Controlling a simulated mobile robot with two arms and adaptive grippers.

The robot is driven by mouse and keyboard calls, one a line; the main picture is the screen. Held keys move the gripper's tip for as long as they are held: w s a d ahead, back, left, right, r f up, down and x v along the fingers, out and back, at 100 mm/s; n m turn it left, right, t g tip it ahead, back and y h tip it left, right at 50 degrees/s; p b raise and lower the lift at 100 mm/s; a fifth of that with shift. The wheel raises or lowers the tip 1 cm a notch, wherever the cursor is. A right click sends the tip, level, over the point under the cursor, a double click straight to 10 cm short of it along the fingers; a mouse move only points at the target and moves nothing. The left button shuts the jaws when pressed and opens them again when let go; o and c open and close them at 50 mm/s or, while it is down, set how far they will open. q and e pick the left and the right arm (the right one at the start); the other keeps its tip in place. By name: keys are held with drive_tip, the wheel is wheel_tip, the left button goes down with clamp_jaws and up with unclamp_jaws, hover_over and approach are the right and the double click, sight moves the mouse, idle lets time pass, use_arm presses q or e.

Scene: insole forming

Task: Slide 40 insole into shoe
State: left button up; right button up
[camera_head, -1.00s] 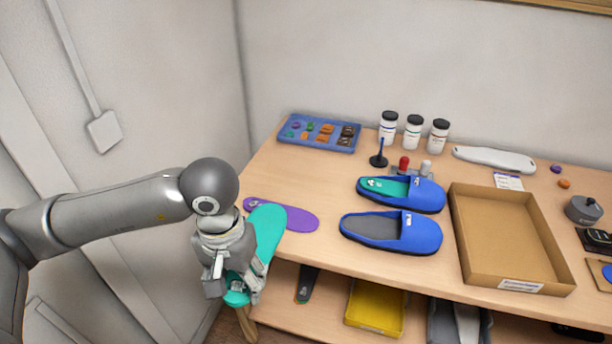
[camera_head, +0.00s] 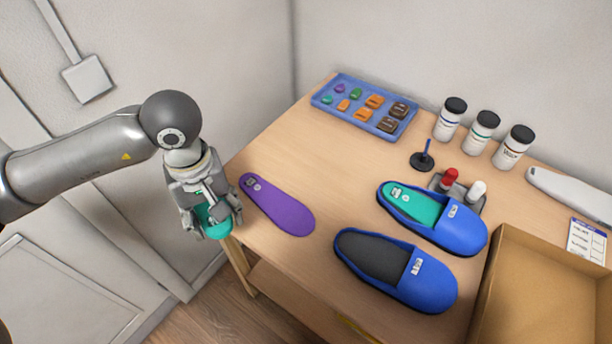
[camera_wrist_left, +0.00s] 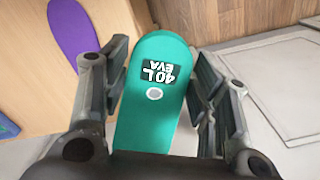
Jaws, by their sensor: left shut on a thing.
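My left gripper (camera_head: 212,212) is shut on a teal insole (camera_head: 214,222) off the table's left edge. In the left wrist view the insole (camera_wrist_left: 156,100) lies between the two fingers (camera_wrist_left: 155,105) and bears the print "40 L EVA". Two blue shoes lie on the table. The near shoe (camera_head: 428,283) shows a dark grey inside and no teal insole. The far shoe (camera_head: 462,228) has a teal insole (camera_head: 412,205) in it. My right gripper is not in view.
A purple insole (camera_head: 278,205) lies on the table (camera_head: 300,140) between my left gripper and the shoes. A cardboard box (camera_head: 497,275) stands right of the shoes. A blue tray (camera_head: 347,119), several white bottles and a small rack stand behind.

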use_arm(q)
drive_tip(key=shift+w+d+n, duration=0.35)
drive_tip(key=shift+d+n, duration=0.15)
drive_tip(key=shift+n, duration=0.5)
drive_tip(key=shift+w+d+f+n, duration=0.1)
drive_tip(key=shift+w+d+n, duration=0.15)
drive_tip(key=shift+n, duration=0.65)
drive_tip(key=w+d+m, duration=0.2)
drive_tip(key=d+m, duration=0.3)
drive_tip(key=m, duration=0.6)
drive_tip(key=w+d+f+m+p, duration=0.1)
drive_tip(key=w+d+m, duration=0.2)
drive_tip(key=m, duration=0.8)
drive_tip(key=w+d+f+m+p, duration=0.1)
drive_tip(key=w+d+m, duration=0.1)
drive_tip(key=d+m, duration=0.4)
drive_tip(key=m, duration=0.5)
drive_tip(key=shift+w+d+f+m+t+y, duration=0.2)
drive_tip(key=shift+d+m+t+y, duration=0.1)
drive_tip(key=shift+d+t+y, duration=0.1)
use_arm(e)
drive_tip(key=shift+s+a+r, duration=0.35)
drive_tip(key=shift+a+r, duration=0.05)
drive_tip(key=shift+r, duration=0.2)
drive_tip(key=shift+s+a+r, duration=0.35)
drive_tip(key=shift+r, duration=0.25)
